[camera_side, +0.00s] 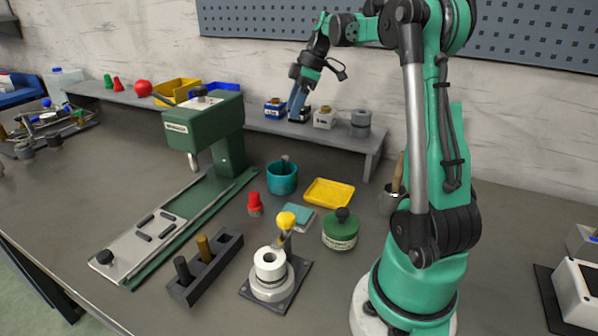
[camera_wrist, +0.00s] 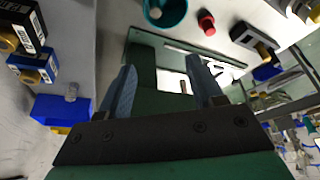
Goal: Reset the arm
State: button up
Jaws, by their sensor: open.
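My gripper (camera_side: 296,112) hangs from my raised green arm in the side view, at the back of the bench.
The green press (camera_side: 203,122) stands left of my gripper. A teal cup (camera_side: 282,180), yellow tray (camera_side: 328,193) and green round container (camera_side: 341,232) stand on the bench.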

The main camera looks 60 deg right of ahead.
jog(key=s+a+f+m+t, duration=0.1)
jog(key=a+m, duration=0.1)
jog(key=a, duration=0.6)
jog(key=s+a+f+m+t+h, duration=0.1)
jog(key=a+f+m, duration=0.1)
jog(key=a, duration=0.7)
jog(key=s+a+f+m+t+h, duration=0.1)
jog(key=a+m, duration=0.1)
jog(key=a, duration=0.7)
jog(key=shift+s+f+m+t, duration=0.15)
jog(key=shift+s+m+t, duration=0.15)
jog(key=shift+s, duration=0.1)
